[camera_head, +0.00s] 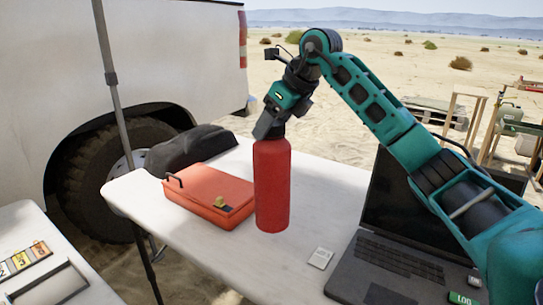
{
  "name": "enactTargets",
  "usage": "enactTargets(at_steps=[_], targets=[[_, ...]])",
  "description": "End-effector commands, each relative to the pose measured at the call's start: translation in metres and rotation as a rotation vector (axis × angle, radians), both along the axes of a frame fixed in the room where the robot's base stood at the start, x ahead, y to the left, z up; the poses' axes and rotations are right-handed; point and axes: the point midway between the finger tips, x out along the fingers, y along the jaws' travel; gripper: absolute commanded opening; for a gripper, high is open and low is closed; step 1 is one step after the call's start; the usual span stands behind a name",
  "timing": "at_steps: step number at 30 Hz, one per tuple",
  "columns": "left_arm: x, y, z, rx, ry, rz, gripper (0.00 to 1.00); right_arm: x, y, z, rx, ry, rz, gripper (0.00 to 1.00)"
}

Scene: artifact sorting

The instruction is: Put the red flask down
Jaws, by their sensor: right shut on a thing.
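The red flask (272,186) is upright over the white folding table, in the middle of the camera_head view. My right gripper (270,133) is shut on the flask's dark top from above. Its fingers hide part of the cap. The flask's base appears at or very near the tabletop; I cannot tell whether it touches. My left gripper is not in view.
An orange-red case (205,192) lies just left of the flask. A dark bag (188,150) is behind it. An open laptop (395,265) stands to the right, with a small white card (320,258) beside it. Bare white table (245,262) lies in front.

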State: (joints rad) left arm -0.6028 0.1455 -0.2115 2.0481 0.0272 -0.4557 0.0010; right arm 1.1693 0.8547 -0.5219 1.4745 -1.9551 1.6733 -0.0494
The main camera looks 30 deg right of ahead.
Motion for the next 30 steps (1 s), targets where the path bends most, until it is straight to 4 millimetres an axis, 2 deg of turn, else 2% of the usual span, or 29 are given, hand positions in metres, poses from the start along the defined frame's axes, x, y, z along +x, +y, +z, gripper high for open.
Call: enactTargets(at_steps=[3,10,17,26,27,30], targets=[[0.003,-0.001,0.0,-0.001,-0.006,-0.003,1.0,0.0,0.0,-0.014,0.003,-0.007,0.0,0.0],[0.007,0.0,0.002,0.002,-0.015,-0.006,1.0,0.0,0.0,-0.026,0.002,-0.008,0.0,0.0],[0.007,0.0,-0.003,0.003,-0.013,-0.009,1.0,0.0,0.0,-0.056,0.002,-0.008,0.0,0.0],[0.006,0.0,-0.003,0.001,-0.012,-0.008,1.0,0.0,0.0,-0.057,0.002,-0.009,0.0,0.0],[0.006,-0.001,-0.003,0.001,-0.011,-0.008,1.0,0.0,0.0,-0.06,0.0,-0.002,0.001,0.63],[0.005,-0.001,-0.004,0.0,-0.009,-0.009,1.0,0.0,0.0,-0.06,0.0,-0.002,0.001,0.72]])
